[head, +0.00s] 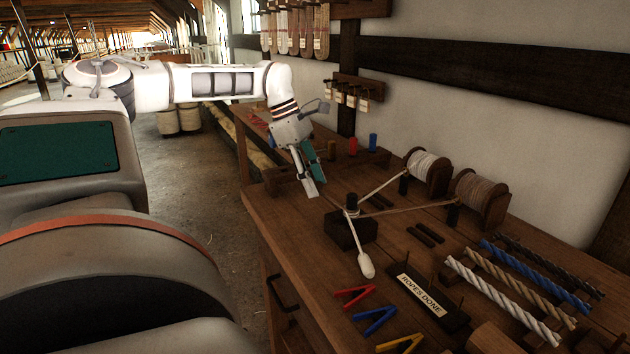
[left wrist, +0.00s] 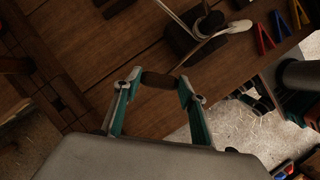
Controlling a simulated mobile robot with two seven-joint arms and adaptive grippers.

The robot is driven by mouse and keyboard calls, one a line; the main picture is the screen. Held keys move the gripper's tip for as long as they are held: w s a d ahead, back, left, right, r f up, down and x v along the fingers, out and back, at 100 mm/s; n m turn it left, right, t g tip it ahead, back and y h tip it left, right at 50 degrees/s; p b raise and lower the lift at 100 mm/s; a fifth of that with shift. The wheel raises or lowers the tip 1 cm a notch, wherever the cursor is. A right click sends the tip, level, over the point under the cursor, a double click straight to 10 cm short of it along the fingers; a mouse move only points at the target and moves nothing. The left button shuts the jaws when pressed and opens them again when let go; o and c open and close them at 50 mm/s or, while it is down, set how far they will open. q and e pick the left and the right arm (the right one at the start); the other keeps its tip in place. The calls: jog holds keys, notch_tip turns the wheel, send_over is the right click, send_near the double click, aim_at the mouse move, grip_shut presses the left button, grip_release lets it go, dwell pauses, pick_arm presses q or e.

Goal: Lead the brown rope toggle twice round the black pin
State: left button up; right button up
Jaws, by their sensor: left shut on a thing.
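The brown rope toggle (left wrist: 160,81) lies crosswise between the fingertips of my left gripper (left wrist: 158,84), which is shut on it. In the head view the left gripper (head: 316,186) points down over the bench, left of the black pin (head: 352,201), and hides the toggle. The pin stands upright on a dark block (head: 349,232). A white rope passes the pin and ends in a white toggle (head: 366,266) at the block's front. A tan rope (head: 405,208) runs toward the pin; its wraps there are unclear. My right gripper is out of view.
A white spool (head: 427,166) and a tan spool (head: 484,195) stand behind two dark posts. Coloured pegs (head: 371,143) stand behind the gripper. Rope samples (head: 502,300), a sign (head: 428,295) and coloured V-shaped pieces (head: 375,321) lie at the front right.

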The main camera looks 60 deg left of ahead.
pick_arm(q)
jog(key=shift+f, duration=0.15)
jog(key=shift+f, duration=3.15)
jog(key=o, duration=0.9)
jog(key=v, duration=1.2)
jog(key=shift+d, duration=0.1)
